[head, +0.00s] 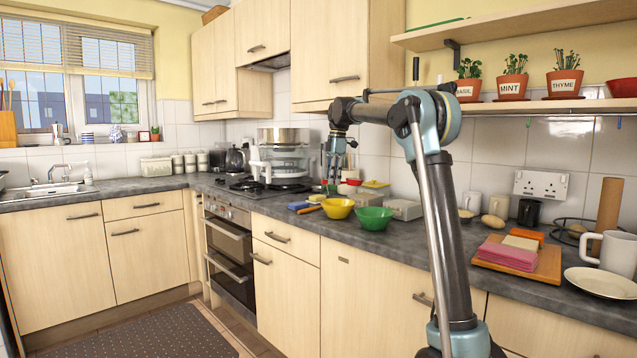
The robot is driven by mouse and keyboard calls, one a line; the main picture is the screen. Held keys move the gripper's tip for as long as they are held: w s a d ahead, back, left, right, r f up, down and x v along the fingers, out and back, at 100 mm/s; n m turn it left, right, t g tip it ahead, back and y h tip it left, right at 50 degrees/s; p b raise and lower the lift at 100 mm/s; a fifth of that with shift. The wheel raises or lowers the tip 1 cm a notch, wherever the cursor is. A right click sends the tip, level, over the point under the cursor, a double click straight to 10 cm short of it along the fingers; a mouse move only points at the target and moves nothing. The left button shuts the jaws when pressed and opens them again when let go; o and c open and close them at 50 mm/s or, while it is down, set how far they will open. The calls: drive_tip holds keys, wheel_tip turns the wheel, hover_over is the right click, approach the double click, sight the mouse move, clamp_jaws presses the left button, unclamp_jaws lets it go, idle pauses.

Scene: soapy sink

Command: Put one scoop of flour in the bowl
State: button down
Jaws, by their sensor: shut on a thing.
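My gripper (333,178) points down over the counter, behind the yellow bowl (338,209). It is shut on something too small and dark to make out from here. The green bowl (373,219) stands to the right of the yellow one, near the counter's front edge. A small red dish (353,182) sits just right of my gripper. I cannot make out flour in any container, and I cannot pick out a scoop for certain. The insides of both bowls are hard to read at this size.
A blue sponge (299,205) lies left of the yellow bowl. Grey boxes (403,209) stand right of the green bowl. The hob (262,188) with a glass steamer (284,158) is at the left. A wooden board (520,262) with pink cloths, a plate (600,282) and a mug (618,252) fill the right.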

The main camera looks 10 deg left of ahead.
drive_tip(key=a+f+t+y, duration=0.5)
drive_tip(key=t+y, duration=0.1)
drive_tip(key=t, duration=0.6)
drive_tip(key=shift+a+f, duration=0.4)
idle(1.1)
drive_tip(key=shift+t, duration=0.4)
drive_tip(key=shift+r, duration=0.1)
drive_tip(key=r+g+h, duration=0.1)
drive_tip(key=g+h, duration=0.1)
drive_tip(key=g, duration=0.2)
drive_tip(key=r+g+h, duration=0.1)
drive_tip(key=g+h, duration=0.1)
drive_tip(key=g, duration=0.2)
drive_tip(key=r+n+g+h, duration=0.1)
drive_tip(key=r+g+h, duration=0.1)
drive_tip(key=g, duration=0.2)
drive_tip(key=shift+w+a+g, duration=0.2)
drive_tip(key=shift+w+g, duration=0.15)
drive_tip(key=shift+g, duration=0.05)
